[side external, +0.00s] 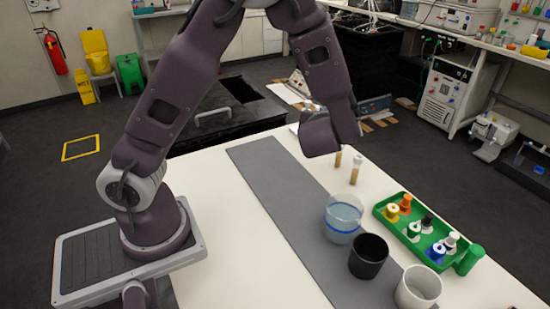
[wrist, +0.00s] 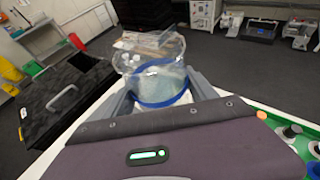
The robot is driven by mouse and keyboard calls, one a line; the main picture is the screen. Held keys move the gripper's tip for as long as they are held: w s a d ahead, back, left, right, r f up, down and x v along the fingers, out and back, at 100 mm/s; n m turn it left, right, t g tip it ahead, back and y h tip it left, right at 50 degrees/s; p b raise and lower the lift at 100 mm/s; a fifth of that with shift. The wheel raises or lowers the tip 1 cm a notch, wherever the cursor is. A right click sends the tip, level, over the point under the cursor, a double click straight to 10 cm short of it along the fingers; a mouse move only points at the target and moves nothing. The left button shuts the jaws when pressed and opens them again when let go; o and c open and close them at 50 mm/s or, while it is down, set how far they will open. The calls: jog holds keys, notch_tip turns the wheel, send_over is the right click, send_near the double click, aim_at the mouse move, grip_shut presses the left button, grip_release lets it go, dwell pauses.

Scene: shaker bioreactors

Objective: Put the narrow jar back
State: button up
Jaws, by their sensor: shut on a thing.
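In the wrist view my gripper (wrist: 162,92) is shut on a clear jar (wrist: 158,72) with a blue band near its lower end. A finger lies on each side of it. In the side view my wrist hides the fingers and I cannot make out the held jar. Another clear jar (side external: 343,216), with bluish contents and a blue band, stands on the grey mat (side external: 268,180), below and nearer than my wrist. A black cup (side external: 368,256) and a white cup (side external: 418,288) stand in front of it. I cannot tell which clear jar is the narrow one.
A green tray (side external: 387,218) of small capped bottles stands to the right, with a green bottle (side external: 469,260) at its near end. Two small vials (side external: 355,170) stand near the back edge. The left part of the mat and the white table (side external: 235,220) are clear.

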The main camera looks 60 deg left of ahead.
jog(key=s+a+f+n+g+y, duration=0.1)
jog(key=s+a+f+n+g, duration=0.15)
jog(key=a, duration=0.55)
jog(key=s+a+f+n+g+y, duration=0.1)
jog(key=a+f+n+g+y, duration=0.1)
jog(key=a+n+g, duration=0.35)
jog(key=s+a+f+n+g+y, duration=0.1)
jog(key=s+a+f+g, duration=0.15)
jog(key=a, duration=0.65)
jog(key=shift+n, duration=0.3)
jog(key=f, duration=1)
jog(key=shift+w+a+f, duration=0.1)
jog(key=shift+w+a, duration=0.1)
jog(key=shift+w, duration=0.15)
jog(key=shift+f, duration=0.15)
jog(key=o, duration=1.8)
